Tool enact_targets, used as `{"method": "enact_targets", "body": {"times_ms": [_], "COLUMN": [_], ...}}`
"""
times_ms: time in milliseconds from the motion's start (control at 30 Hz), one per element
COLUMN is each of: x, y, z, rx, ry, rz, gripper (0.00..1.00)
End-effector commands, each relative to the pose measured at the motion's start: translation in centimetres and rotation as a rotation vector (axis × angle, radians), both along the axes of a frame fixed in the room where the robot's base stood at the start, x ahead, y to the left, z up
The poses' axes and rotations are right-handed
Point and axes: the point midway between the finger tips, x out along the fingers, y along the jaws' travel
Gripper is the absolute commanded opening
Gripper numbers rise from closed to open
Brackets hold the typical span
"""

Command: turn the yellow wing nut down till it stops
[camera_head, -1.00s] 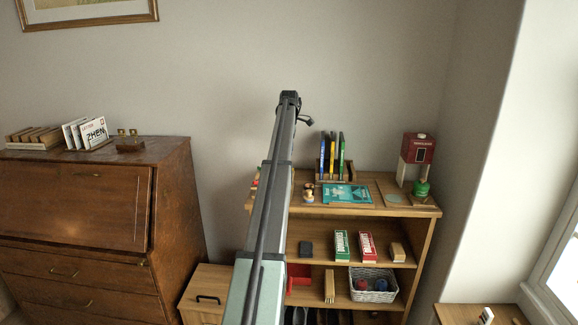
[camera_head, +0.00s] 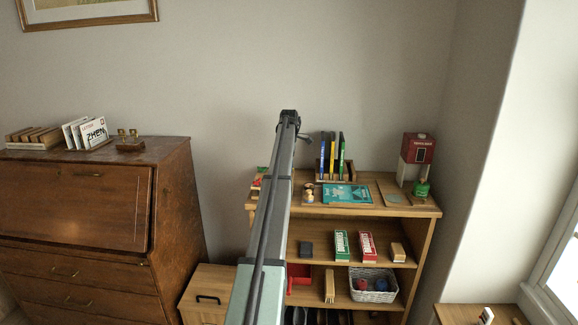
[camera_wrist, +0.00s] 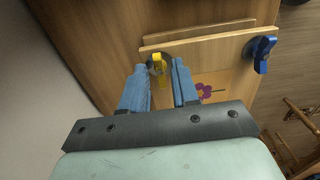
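The yellow wing nut (camera_wrist: 159,66) sits near the left end of a wooden board (camera_wrist: 205,48) in the wrist view. My gripper (camera_wrist: 158,72) has two blue fingers. They stand apart on either side of the wing nut, with a visible gap around it, so the gripper is open. I cannot tell how close the fingertips are to the nut in height. In the head view the gripper and the yellow wing nut are not visible; my arm covers the left part of the shelf.
A blue wing nut (camera_wrist: 262,52) stands at the board's right end. A purple flower picture (camera_wrist: 204,91) shows beside the right finger. In the head view, the bookshelf (camera_head: 420,210) carries a teal case (camera_head: 347,194), upright DVDs (camera_head: 332,155) and a red-and-white carton (camera_head: 417,155).

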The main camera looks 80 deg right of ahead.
Motion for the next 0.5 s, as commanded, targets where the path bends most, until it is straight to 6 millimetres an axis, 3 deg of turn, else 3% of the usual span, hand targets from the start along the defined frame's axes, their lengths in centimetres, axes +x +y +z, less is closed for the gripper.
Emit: {"method": "enact_targets", "body": {"times_ms": [300,500], "x": [0.00,0.00], "y": [0.00,0.00], "z": [0.02,0.03], "rx": [0.000,0.000], "ry": [0.000,0.000], "rz": [0.000,0.000], "gripper": [0.00,0.00]}}
